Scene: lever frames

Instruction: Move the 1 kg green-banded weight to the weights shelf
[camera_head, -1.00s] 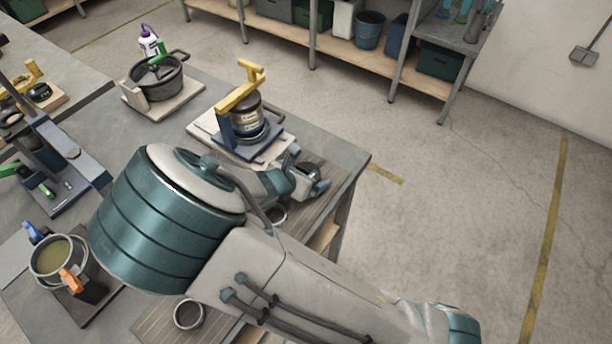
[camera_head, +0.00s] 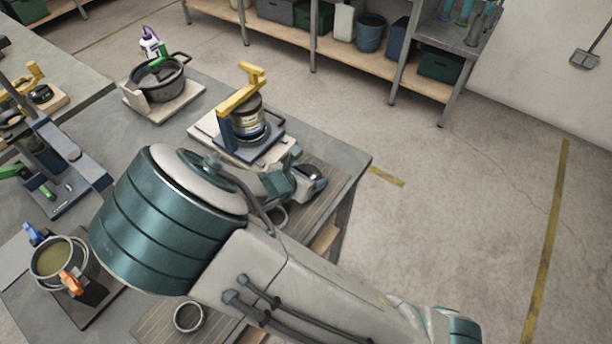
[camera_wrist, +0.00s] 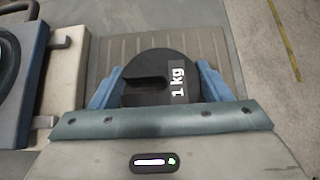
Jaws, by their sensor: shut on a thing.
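The weight (camera_wrist: 150,82) is a dark round disc with a slot and a white "1 kg" label in the wrist view. No green band shows on the side I see. My gripper (camera_wrist: 158,88) is shut on it, with one blue finger at each side. I cannot tell which surface is the weights shelf.
A blue stand with a yellow lever (camera_head: 240,105) holds a can close behind my gripper. A black pot (camera_head: 158,78) stands further back. A pot with orange and blue clips (camera_head: 58,262) is at the left. Open floor (camera_head: 455,200) lies right of the table (camera_head: 345,158).

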